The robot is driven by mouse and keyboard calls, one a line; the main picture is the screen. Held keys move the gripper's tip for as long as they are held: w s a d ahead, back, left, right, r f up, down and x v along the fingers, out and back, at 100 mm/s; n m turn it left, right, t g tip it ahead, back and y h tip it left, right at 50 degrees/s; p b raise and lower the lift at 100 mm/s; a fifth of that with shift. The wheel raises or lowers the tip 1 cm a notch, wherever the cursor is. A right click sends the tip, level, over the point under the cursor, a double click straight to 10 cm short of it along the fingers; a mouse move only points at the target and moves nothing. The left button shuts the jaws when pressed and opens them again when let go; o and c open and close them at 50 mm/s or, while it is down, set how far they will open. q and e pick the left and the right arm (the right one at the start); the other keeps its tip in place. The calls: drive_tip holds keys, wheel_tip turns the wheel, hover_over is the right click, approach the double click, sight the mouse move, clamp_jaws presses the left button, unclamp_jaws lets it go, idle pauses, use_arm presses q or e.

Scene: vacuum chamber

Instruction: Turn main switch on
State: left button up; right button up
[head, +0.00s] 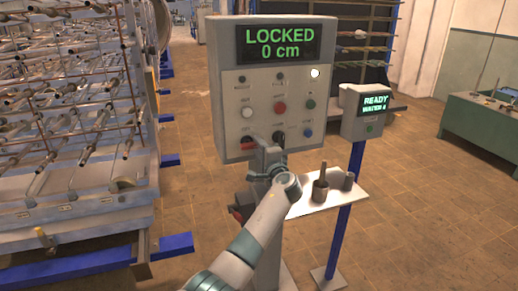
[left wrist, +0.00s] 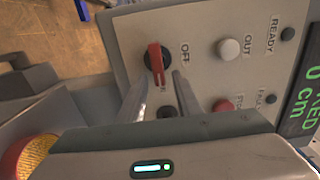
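The main switch (head: 247,144) is at the lower left of the grey control panel (head: 228,85). In the left wrist view, the main switch (left wrist: 155,63) is a black round knob with a red handle, beside the word OFF. The handle lies along the picture's vertical there; a second label near its lower end is partly hidden. My left gripper (head: 266,150) is in front of the panel's lower edge. In the left wrist view, my left gripper (left wrist: 161,78) has its fingers apart and empty, tips close to the switch's lower end. Contact cannot be told. My right gripper is out of view.
The panel display (head: 277,42) reads LOCKED 0 cm. A white button (head: 247,113) and a red button (head: 280,108) sit above the switch. A smaller READY box (head: 370,117) stands right on a blue post. A small shelf (head: 330,198) holds metal parts. A loaded rack (head: 75,100) stands left.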

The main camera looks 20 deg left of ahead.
use_arm(q)
drive_tip(key=shift+s+d, duration=0.1)
